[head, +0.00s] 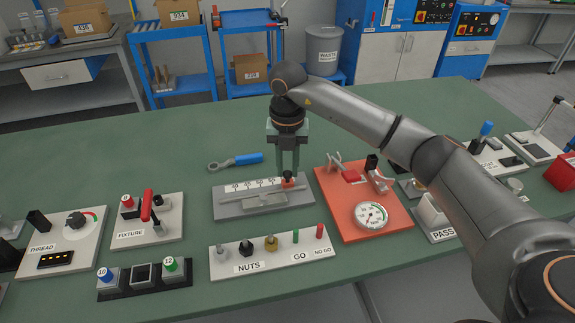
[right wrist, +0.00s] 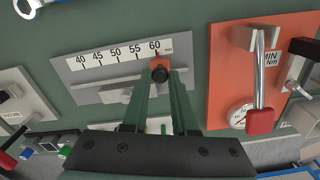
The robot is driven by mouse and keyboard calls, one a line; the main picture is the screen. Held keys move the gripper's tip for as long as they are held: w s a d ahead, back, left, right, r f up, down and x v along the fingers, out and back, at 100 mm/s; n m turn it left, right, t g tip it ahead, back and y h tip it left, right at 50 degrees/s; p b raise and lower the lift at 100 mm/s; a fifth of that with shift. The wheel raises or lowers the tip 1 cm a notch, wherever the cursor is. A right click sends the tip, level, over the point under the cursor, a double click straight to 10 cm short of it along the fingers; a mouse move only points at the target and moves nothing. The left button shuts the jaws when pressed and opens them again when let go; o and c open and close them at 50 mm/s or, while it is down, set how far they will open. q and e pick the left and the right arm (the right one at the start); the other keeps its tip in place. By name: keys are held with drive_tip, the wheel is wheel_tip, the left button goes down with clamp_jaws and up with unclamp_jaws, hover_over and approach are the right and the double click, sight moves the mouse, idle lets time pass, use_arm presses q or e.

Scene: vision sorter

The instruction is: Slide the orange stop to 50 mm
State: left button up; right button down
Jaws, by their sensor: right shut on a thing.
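The orange stop (head: 290,183) sits at the right end of a grey scale fixture (head: 233,208) on the green bench. In the right wrist view the stop (right wrist: 160,63), with a black knob, is just below the 60 mark. The white scale strip (right wrist: 118,52) reads 40, 45, 50, 55, 60 mm from left to right. My right gripper (head: 288,172) points down from above, shut on the stop's knob. Its fingertips (right wrist: 160,78) close around the knob in the wrist view. My left gripper is not in view.
An orange plate (head: 335,208) with a dial gauge and clamps stands close to the right of the fixture. A white block marked NUTS, GO and NO GO (head: 270,256) lies in front. A blue-handled wrench (head: 236,161) lies behind.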

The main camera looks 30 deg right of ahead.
hover_over(262, 191)
drive_tip(key=shift+d+r+p, duration=0.1)
drive_tip(key=shift+p, duration=0.35)
drive_tip(key=shift+a, duration=0.2)
drive_tip(key=c, duration=0.7)
unclamp_jaws()
drive_tip(key=shift+d, duration=0.1)
